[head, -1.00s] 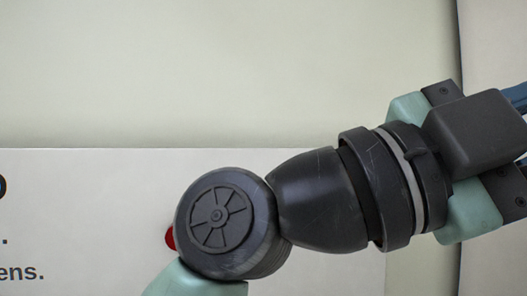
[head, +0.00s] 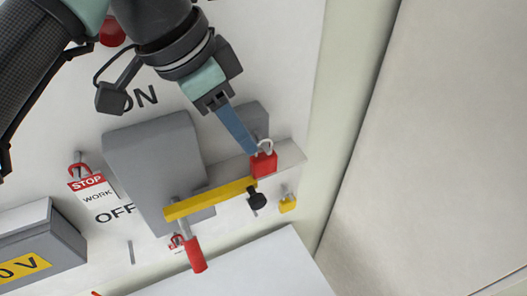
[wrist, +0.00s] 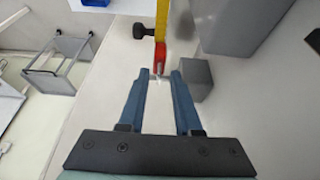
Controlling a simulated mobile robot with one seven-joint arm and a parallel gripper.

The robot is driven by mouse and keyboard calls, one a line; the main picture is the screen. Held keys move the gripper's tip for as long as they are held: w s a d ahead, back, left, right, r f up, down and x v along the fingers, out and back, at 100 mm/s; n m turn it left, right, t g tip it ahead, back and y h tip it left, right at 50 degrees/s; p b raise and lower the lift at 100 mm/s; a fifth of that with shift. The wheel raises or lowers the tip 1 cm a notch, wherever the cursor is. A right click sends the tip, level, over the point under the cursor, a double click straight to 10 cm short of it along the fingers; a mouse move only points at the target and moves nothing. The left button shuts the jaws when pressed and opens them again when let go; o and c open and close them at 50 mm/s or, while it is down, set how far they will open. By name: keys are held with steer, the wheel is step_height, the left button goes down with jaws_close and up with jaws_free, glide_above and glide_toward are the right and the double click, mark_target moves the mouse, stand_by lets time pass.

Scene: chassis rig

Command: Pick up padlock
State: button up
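The red padlock (head: 264,164) sits at the right end of a yellow bar (head: 210,198), its pale shackle pointing up toward my gripper. In the wrist view the padlock (wrist: 159,58) shows just beyond and between my fingertips, with the shackle at their level. My gripper (head: 254,149) comes down from the upper left, its blue fingertips beside the shackle. In the wrist view my gripper (wrist: 160,74) is open, with a gap on both sides of the shackle. Whether a finger touches the padlock I cannot tell.
A grey switch block (head: 155,165) stands left of the bar. A black knob (head: 257,199) and a small yellow padlock (head: 288,204) are below the red padlock. A red-handled part (head: 195,254) hangs at the bar's left end. A STOP tag (head: 90,188) hangs further left.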

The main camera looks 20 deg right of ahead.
mark_target(257, 158)
steer(key=shift+p+x, duration=0.9)
steer(key=shift+x, duration=2.25)
jaws_close()
